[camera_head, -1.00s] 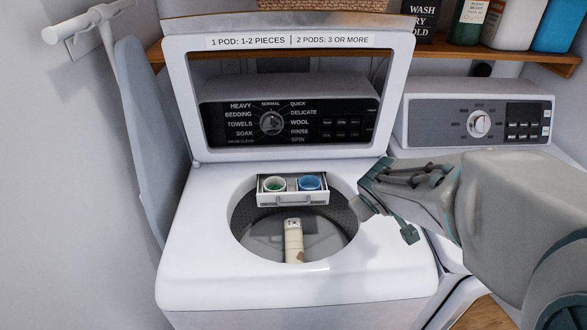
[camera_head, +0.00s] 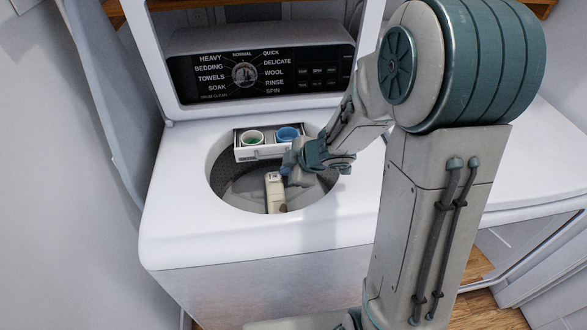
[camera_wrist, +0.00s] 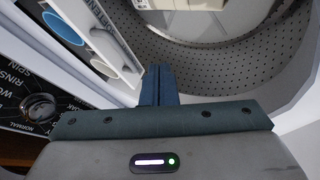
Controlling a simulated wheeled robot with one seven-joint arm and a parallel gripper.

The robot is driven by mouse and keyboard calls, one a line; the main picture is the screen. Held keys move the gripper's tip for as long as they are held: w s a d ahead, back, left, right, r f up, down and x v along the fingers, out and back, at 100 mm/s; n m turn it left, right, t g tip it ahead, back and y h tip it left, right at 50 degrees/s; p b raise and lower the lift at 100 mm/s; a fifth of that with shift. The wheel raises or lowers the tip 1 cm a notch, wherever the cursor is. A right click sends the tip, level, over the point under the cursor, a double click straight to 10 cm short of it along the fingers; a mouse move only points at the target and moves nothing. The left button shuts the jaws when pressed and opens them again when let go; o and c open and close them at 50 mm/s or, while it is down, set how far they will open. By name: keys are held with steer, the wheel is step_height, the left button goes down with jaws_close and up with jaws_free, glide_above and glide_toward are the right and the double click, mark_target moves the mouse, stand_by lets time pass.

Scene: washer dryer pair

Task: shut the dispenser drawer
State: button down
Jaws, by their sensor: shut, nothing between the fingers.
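The dispenser drawer (camera_head: 260,153) is pulled out from the back rim of the washer's tub opening. My gripper (camera_head: 288,171) is shut and empty, low over the opening, just in front of and right of the drawer's front. In the wrist view the shut fingers (camera_wrist: 160,84) point into the tub, with the blue cup (camera_wrist: 63,28) at upper left. I cannot tell whether the fingers touch the drawer; my arm hides the right side of the opening.
The washer lid (camera_head: 150,60) is raised behind, before the control panel (camera_head: 245,75). The washer's front top (camera_head: 240,238) is clear. An ironing board (camera_head: 105,80) leans at left.

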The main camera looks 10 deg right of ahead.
steer(key=w+a+f, duration=0.2)
steer(key=w, duration=0.4)
steer(key=shift+f, duration=0.35)
steer(key=shift+w, duration=0.15)
steer(key=p, duration=0.9)
glide_toward(274, 136)
steer(key=a+f, duration=0.2)
steer(key=w+a+f, duration=0.1)
steer(key=a+f, duration=0.1)
steer(key=shift+a, duration=0.15)
steer(key=shift+s+b, duration=0.1)
steer(key=shift+b, duration=0.3)
